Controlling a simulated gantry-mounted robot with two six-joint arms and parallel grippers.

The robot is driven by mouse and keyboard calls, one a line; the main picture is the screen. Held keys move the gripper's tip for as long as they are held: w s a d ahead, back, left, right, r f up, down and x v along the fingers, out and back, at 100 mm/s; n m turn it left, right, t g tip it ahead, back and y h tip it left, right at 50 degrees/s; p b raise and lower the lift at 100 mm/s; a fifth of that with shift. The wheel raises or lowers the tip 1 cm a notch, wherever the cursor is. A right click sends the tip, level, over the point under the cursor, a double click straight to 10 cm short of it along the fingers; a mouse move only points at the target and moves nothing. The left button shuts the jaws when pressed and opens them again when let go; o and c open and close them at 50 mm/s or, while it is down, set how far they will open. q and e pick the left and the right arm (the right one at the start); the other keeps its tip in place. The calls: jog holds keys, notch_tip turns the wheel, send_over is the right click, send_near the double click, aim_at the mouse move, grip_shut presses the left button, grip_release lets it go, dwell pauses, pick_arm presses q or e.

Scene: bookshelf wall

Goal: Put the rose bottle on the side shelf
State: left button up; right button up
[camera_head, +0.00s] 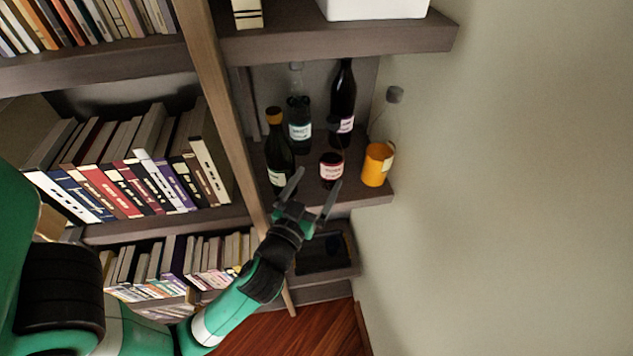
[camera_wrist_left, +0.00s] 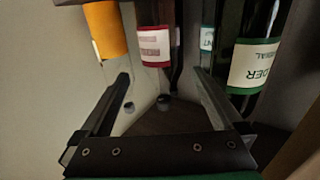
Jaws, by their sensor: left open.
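The bottle with the red and pink label, which looks like the rose bottle (camera_head: 331,169), stands upright on the small dark shelf (camera_head: 372,196) right of the wooden upright. My left gripper (camera_head: 319,178) is open and empty in front of it, its fingers pointing at the shelf. In the left wrist view the picture is upside down; the rose bottle (camera_wrist_left: 155,45) shows beyond and between the fingertips of the left gripper (camera_wrist_left: 162,76), seemingly not touched. The clear upper part of the bottle is hard to make out. My right gripper is not in view.
A yellow-capped dark bottle (camera_head: 278,160) stands close on the left, an orange bottle (camera_head: 377,165) on the right. A green-labelled bottle (camera_head: 299,122) and a tall dark bottle (camera_head: 343,100) stand behind. Another shelf (camera_head: 340,40) with a white box (camera_head: 375,8) is above.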

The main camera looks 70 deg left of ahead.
pick_arm(q)
jog(key=w+d+r+m+t+h, duration=0.1)
jog(key=w+d+r+t+h, duration=0.2)
jog(key=r, duration=0.5)
jog(key=w+d+r+m+t+h, duration=0.1)
jog(key=w+d+r+t, duration=0.3)
jog(key=r, duration=0.5)
jog(key=w+d+r+m+t+h, duration=0.1)
jog(key=w+d+r+t, duration=0.1)
jog(key=w+d+r, duration=0.45)
jog(key=s+d+r+m+t+h, duration=0.2)
jog(key=s+d+r+m+h, duration=0.1)
jog(key=r, duration=0.6)
jog(key=s+d+r+m+t+h, duration=0.3)
jog(key=s+d+r+h, duration=0.1)
jog(key=r, duration=0.5)
jog(key=s+h, duration=0.1)
jog(key=h, duration=0.1)
jog(key=shift+d+r+m+t+h, duration=0.3)
jog(key=shift+d+r+m+h, duration=0.05)
jog(key=shift+m+h, duration=0.05)
